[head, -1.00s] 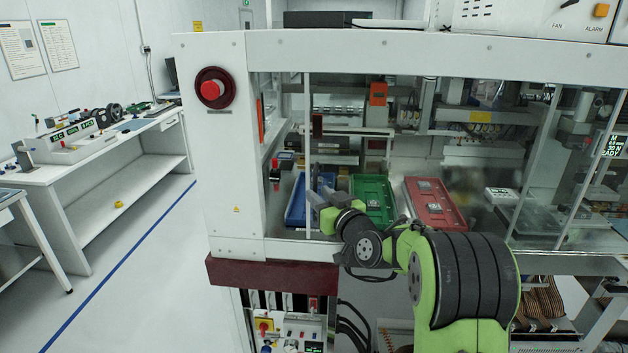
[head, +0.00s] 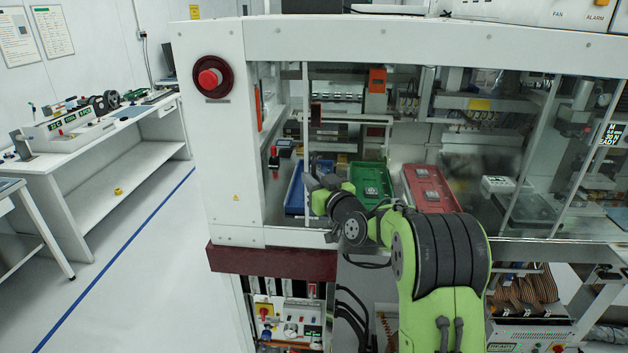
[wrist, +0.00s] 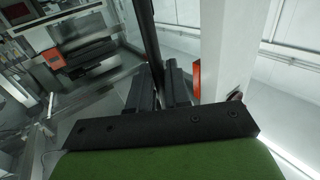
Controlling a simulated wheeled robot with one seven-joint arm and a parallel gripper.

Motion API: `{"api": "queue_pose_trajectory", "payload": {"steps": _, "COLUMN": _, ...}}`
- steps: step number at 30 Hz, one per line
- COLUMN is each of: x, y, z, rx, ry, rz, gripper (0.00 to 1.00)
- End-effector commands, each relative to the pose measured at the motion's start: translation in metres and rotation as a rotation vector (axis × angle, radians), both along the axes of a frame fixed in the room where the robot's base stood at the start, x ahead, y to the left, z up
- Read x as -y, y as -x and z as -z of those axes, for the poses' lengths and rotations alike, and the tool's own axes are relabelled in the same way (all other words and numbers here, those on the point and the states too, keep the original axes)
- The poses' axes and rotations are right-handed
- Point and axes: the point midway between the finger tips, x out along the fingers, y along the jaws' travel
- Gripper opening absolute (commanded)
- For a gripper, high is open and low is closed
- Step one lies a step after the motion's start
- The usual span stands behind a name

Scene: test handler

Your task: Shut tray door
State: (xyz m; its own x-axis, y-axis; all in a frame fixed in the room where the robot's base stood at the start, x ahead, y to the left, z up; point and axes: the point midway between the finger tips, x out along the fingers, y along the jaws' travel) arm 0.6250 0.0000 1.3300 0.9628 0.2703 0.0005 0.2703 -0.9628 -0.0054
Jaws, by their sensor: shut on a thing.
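The tray door (head: 306,120) is a clear panel with a pale upright edge frame at the left part of the machine front. Trays show behind the glass. My gripper (head: 312,182) is at the lower part of this edge, partly hidden by my own wrist. In the wrist view my gripper (wrist: 158,88) has its two dark fingers close together around a dark upright bar (wrist: 146,35), which looks like the door's handle. Its lower end is hidden between the fingers.
Blue (head: 295,190), green (head: 371,185) and red (head: 430,188) trays lie inside the machine. A white post (wrist: 225,45) stands close right of my fingers in the wrist view. A red emergency button (head: 211,78) is on the left panel.

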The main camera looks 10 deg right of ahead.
Motion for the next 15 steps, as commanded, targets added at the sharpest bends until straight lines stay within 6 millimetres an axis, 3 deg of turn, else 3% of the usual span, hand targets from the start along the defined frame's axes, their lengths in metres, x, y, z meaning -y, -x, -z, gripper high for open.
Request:
{"api": "queue_pose_trajectory", "payload": {"steps": 5, "x": -0.027, "y": -0.008, "z": 0.001, "rx": 0.0, "ry": 0.001, "rz": -0.008, "gripper": 0.0}}
{"api": "queue_pose_trajectory", "payload": {"steps": 12, "x": -0.093, "y": -0.029, "z": 0.001, "rx": 0.003, "ry": 0.0, "rz": -0.011, "gripper": 0.0}}
{"api": "queue_pose_trajectory", "payload": {"steps": 15, "x": -0.111, "y": -0.036, "z": 0.001, "rx": 0.003, "ry": 0.001, "rz": -0.007, "gripper": 0.0}}
